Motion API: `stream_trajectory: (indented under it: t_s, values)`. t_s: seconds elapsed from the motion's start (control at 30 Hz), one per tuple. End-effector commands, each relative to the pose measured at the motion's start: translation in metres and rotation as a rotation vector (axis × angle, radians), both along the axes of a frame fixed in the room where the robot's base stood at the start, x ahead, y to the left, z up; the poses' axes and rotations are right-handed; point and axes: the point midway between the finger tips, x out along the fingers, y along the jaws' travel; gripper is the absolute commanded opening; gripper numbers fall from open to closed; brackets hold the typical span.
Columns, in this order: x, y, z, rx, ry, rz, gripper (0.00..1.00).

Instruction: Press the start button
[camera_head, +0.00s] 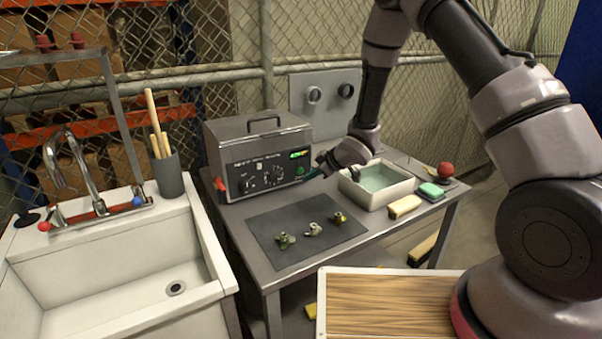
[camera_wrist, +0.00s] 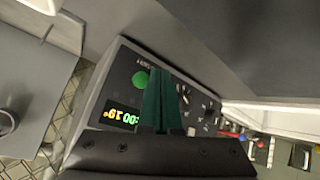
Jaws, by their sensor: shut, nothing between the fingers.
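The start button looks to be the round green button (camera_head: 300,171) on the front panel of the grey tank machine (camera_head: 225,142), below its lit display (camera_head: 299,154). The green button (camera_wrist: 140,79) also shows in the wrist view, just left of my fingertips, with the lit display (camera_wrist: 121,116) below it. My gripper (camera_head: 316,174) is shut and empty, its dark green fingers (camera_wrist: 166,75) together and pointing at the panel. The fingertips are close to the button and beside it in the picture; I cannot tell whether they touch the panel.
A white basin of liquid (camera_head: 351,187) stands right of the machine, under my wrist. A dark mat (camera_head: 275,248) with several small metal parts lies in front. A brush (camera_head: 404,207), a green sponge block (camera_head: 431,191) and a red knob (camera_head: 445,170) are at right. A sink (camera_head: 120,262) is at left.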

Motion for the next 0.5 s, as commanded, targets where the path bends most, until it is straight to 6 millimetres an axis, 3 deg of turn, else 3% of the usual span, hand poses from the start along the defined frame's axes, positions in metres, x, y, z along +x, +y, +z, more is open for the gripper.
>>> stream_trajectory:
  t_s: [0.5]
  values:
    - [0.0104,0.0071,0.0001,-0.001,0.000,0.000,0.00]
